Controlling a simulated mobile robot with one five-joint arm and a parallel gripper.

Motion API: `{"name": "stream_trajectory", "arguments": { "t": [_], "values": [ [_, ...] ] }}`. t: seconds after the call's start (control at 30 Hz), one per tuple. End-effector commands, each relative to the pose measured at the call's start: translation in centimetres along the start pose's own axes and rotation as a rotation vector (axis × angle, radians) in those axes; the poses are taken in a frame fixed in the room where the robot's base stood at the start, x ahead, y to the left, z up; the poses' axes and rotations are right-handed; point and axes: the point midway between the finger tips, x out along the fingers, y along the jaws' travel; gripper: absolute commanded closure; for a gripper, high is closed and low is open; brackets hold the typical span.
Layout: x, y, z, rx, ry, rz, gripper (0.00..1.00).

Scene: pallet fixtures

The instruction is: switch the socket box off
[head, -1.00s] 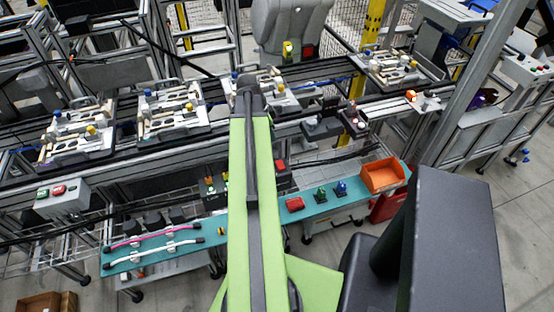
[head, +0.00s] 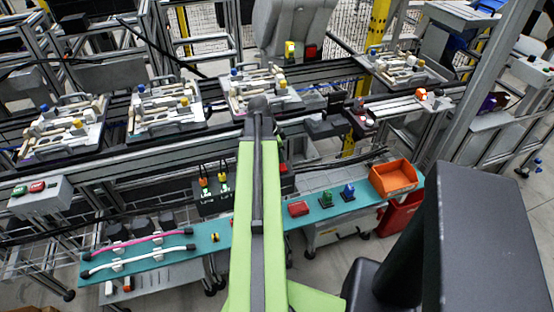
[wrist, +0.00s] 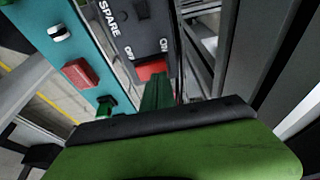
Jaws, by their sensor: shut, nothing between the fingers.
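The socket box (head: 213,202) is dark, with lit plugs on its left part, and stands behind the teal shelf. My green arm covers its middle in the head view. In the wrist view the socket box (wrist: 134,28) shows the label SPARE, ON and OFF marks, and a red rocker switch (wrist: 151,69). My gripper (wrist: 157,88) shows as narrow dark green fingers, shut and empty, just below the red switch in the picture. I cannot tell whether the fingertips touch it. In the head view my gripper is hidden behind the arm.
The teal shelf (head: 330,202) carries a red block (head: 298,208), green and blue parts, cables and an orange bin (head: 394,178). A conveyor with fixture pallets (head: 165,106) runs behind. Grey frame posts (wrist: 213,45) stand close right of the box in the wrist view.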

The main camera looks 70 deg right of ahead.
Motion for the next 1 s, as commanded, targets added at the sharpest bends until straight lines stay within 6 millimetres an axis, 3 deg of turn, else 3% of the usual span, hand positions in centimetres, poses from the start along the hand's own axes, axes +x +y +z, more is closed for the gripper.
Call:
{"name": "stream_trajectory", "arguments": {
  "t": [0.03, 0.5, 1.0],
  "values": [
    [1.0, 0.0, 0.3, 0.0, 0.0, 0.0, 1.0],
    [1.5, -0.2, 0.4, 0.001, 0.0, 0.0, 1.0],
    [1.0, 1.1, 0.3, 0.003, -0.002, 0.004, 1.0]
  ]
}}
